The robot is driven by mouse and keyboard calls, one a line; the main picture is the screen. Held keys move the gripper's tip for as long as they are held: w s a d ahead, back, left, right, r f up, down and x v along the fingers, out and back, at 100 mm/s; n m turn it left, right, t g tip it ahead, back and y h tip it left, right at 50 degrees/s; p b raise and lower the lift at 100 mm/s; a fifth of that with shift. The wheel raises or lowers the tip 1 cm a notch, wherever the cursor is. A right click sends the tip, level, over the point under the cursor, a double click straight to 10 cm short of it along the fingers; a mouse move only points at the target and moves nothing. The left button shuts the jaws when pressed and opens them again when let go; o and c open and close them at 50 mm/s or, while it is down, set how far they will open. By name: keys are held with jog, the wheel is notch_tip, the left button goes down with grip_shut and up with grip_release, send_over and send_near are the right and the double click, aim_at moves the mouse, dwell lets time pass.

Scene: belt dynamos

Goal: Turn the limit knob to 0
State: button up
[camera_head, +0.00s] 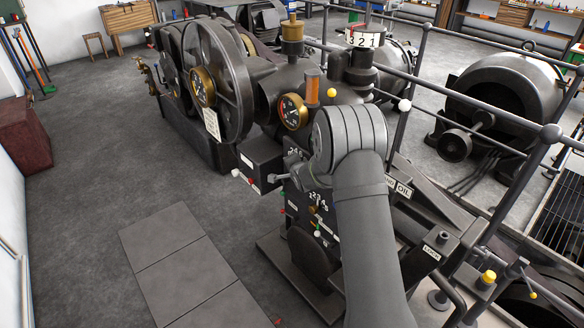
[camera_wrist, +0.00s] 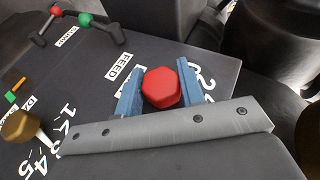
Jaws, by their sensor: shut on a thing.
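A red knob (camera_wrist: 161,88) sits on the dark control panel in the wrist view. My gripper (camera_wrist: 160,70) has its two blue fingers on either side of the red knob, closed on it. White digits lie on the panel right of the knob, partly covered by the right finger and the grey gripper bar. No pointer on the knob is visible, so its setting cannot be told. A white label beside the left finger is partly hidden. In the head view my arm covers most of this panel, and the knob cannot be made out.
A brass knob (camera_wrist: 18,127) with a white pointer stands at the left beside a scale of digits. Red and green ball levers (camera_wrist: 56,20) stick up at the panel's upper left. The head view shows a large flywheel (camera_head: 222,75), gauges and railings (camera_head: 470,105).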

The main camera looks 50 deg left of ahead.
jog(key=shift+r+h, duration=0.1)
jog(key=shift+h, duration=0.3)
jog(key=o, duration=1)
jog(key=v, duration=1.7)
jog(key=shift+d, duration=0.2)
